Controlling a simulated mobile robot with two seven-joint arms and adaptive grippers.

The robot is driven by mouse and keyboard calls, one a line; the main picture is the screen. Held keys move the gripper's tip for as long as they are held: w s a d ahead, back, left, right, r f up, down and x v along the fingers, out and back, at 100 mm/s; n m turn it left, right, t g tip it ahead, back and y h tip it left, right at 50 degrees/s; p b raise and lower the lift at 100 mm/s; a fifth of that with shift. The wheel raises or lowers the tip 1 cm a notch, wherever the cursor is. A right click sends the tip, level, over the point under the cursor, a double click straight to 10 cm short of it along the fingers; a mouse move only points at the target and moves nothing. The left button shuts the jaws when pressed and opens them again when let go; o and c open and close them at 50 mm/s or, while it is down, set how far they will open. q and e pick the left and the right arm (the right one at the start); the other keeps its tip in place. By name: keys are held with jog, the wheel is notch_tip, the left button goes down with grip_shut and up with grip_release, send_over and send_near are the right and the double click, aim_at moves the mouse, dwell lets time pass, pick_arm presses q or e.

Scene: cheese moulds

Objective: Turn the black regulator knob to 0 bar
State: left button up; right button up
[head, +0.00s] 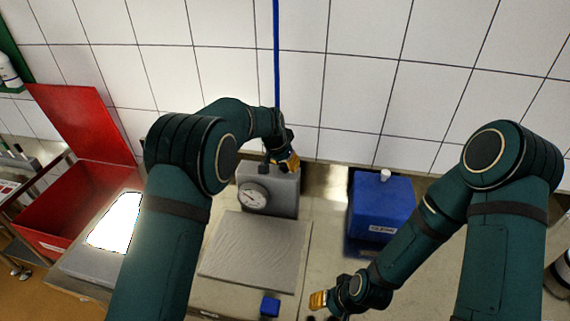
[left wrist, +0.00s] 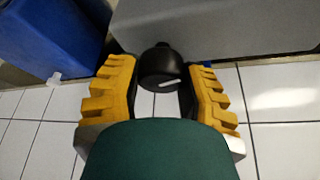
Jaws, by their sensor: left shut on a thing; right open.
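The black regulator knob (left wrist: 160,70) shows in the left wrist view with a white pointer mark on its face. It sits on the grey regulator box (head: 286,192), which carries a round white dial gauge (head: 254,197) on its front. The gauge needle is too small to read surely. My left gripper (head: 288,163) is at the top of the box; in the left wrist view its yellow fingers (left wrist: 163,72) are on both sides of the knob, shut on it. In the head view the gripper hides the knob. My right gripper (head: 318,300) is open and empty, low over the counter.
A blue box (head: 381,205) with a white cap stands right of the regulator. A red crate (head: 60,215) with raised lid is at left. The tiled wall is close behind.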

pick_arm(q)
jog(key=n+y, duration=0.1)
jog(key=n, duration=0.2)
jog(key=shift+n+y, duration=0.3)
jog(key=shift+n, duration=0.1)
jog(key=n+y, duration=0.1)
jog(key=n, duration=0.2)
jog(key=shift+f+n+t, duration=0.1)
jog(key=shift+n+t, duration=0.2)
jog(key=n+y, duration=0.1)
jog(key=n, duration=0.2)
jog(key=n+y, duration=0.1)
jog(key=n, duration=0.2)
jog(key=shift+g+y+p, duration=0.3)
jog(key=shift+g, duration=0.1)
jog(key=shift+n, duration=0.4)
jog(key=o, duration=1.2)
